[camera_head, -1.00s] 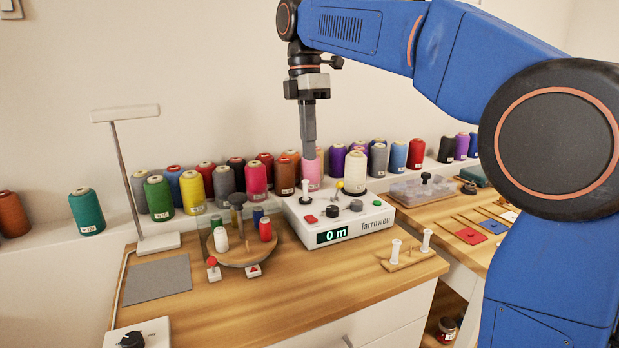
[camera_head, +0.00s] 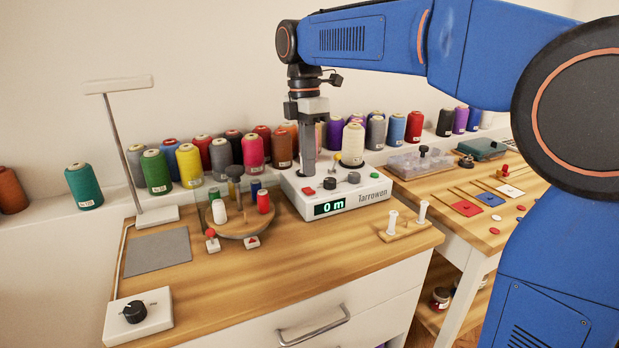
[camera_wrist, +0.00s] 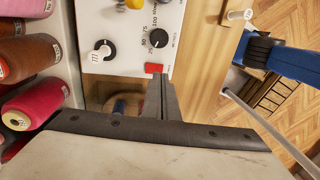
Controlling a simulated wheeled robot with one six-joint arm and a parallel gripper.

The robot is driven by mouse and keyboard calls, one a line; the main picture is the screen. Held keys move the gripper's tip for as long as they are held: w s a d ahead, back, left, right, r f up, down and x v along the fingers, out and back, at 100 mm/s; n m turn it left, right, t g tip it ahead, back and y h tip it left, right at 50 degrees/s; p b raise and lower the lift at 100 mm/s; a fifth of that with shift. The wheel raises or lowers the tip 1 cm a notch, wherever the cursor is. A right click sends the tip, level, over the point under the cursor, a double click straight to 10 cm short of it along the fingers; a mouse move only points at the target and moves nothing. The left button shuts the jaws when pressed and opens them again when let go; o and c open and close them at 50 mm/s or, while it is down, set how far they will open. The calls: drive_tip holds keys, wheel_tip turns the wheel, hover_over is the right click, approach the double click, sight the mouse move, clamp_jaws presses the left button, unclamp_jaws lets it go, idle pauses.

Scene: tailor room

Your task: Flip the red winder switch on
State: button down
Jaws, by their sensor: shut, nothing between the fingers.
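The winder is a white box (camera_head: 358,200) on the wooden table with a green display reading "0 m". Its red switch (camera_head: 308,190) sits at the front left of the top panel. The switch also shows in the wrist view (camera_wrist: 154,68) as a small red block near the panel edge. My gripper (camera_head: 309,174) is shut and empty, pointing down just above and behind the switch in the head view. In the wrist view its fingertips (camera_wrist: 163,77) appear right beside the switch; I cannot tell whether they touch it.
Dark knobs (camera_head: 329,183) and a white thread cone (camera_head: 353,145) stand on the winder. A round wooden stand (camera_head: 240,226) with small spools is close on its left. A wooden holder with two white pegs (camera_head: 405,233) is at right. Thread cones line the ledge behind.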

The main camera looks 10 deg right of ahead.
sight(310, 191)
drive_tip(key=shift+s+f, duration=0.15)
drive_tip(key=shift+f, duration=0.8)
drive_tip(key=shift+s+f, duration=0.1)
drive_tip(key=shift+f, duration=0.85)
drive_tip(key=shift+s+d+f, duration=0.1)
drive_tip(key=shift+s+f, duration=0.05)
drive_tip(key=shift+f, duration=0.15)
drive_tip(key=shift+w+a, duration=0.25)
drive_tip(key=shift+w, duration=0.55)
